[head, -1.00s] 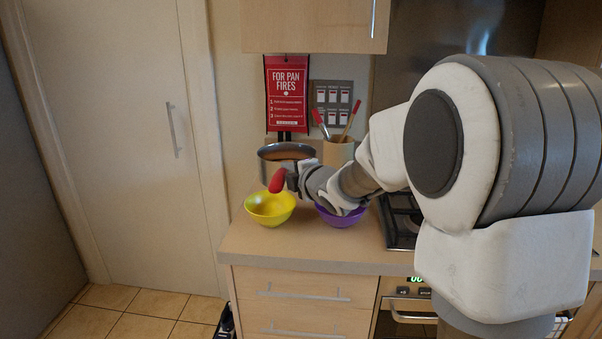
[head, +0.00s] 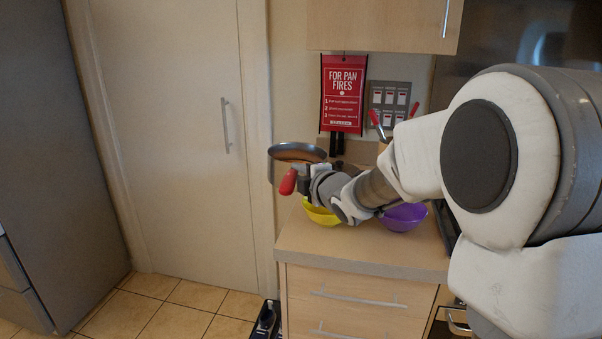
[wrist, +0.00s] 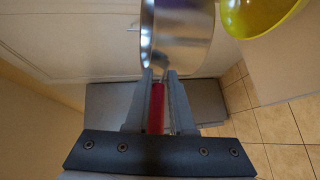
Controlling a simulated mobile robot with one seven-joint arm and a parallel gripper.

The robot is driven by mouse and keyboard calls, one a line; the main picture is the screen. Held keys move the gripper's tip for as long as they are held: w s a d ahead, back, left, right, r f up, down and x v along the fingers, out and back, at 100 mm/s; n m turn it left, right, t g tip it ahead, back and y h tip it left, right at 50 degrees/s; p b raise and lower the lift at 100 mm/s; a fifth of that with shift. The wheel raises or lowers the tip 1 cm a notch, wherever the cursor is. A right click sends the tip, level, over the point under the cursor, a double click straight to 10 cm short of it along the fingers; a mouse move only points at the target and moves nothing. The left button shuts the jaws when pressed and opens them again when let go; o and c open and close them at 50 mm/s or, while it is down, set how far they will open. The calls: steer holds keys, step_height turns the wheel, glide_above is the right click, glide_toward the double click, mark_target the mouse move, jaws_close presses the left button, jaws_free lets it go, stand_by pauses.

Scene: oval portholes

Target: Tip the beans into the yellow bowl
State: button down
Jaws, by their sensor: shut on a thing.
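A grey pan (head: 277,152) with brown contents, likely the beans (head: 297,155), is held in the air in the head view. It looks roughly level there. My gripper (head: 304,181) is shut on the pan's red handle (head: 288,181); the wrist view shows the handle (wrist: 156,108) between the fingers (wrist: 158,78). The yellow bowl (head: 322,216) stands on the counter, partly hidden behind my arm. The pan appears above and left of it. In the wrist view the shiny pan side (wrist: 185,40) is left of the yellow bowl (wrist: 262,15).
A purple bowl (head: 403,219) stands on the counter (head: 345,248) right of the yellow one. A utensil holder with red-handled tools is behind my arm. A wall cabinet (head: 380,25) hangs above. Left of the counter is open floor (head: 190,312) before a door.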

steer(key=d+m+t, duration=0.1)
steer(key=m+t, duration=0.1)
steer(key=m, duration=0.2)
steer(key=d+f+m+t, duration=0.1)
steer(key=m+t, duration=0.1)
steer(key=m, duration=0.3)
steer(key=d+f+m+t+b, duration=0.1)
steer(key=d+m+t, duration=0.1)
steer(key=m+t, duration=0.1)
steer(key=shift+s+m+h, duration=0.3)
steer(key=shift+s+m, duration=0.1)
steer(key=shift+m, duration=0.3)
steer(key=shift+d+f+b, duration=0.1)
steer(key=shift+d+b, duration=0.05)
steer(key=shift+b, duration=0.15)
steer(key=shift+s+d+f+m+t+h+b, duration=0.1)
steer(key=shift+d+m+t+h+b, duration=0.3)
steer(key=shift+m+b, duration=0.5)
steer(key=shift+s+d+f+m+t+h+b, duration=0.1)
steer(key=shift+d+m+t+h+b, duration=0.15)
steer(key=shift+m+h+b, duration=0.55)
steer(key=shift+d+m+t+h+b, duration=0.25)
steer(key=shift+d+m+h+b, duration=0.05)
steer(key=shift+m+b, duration=0.75)
steer(key=shift+d+m, duration=0.15)
steer(key=shift+m, duration=0.1)
stand_by(2.8)
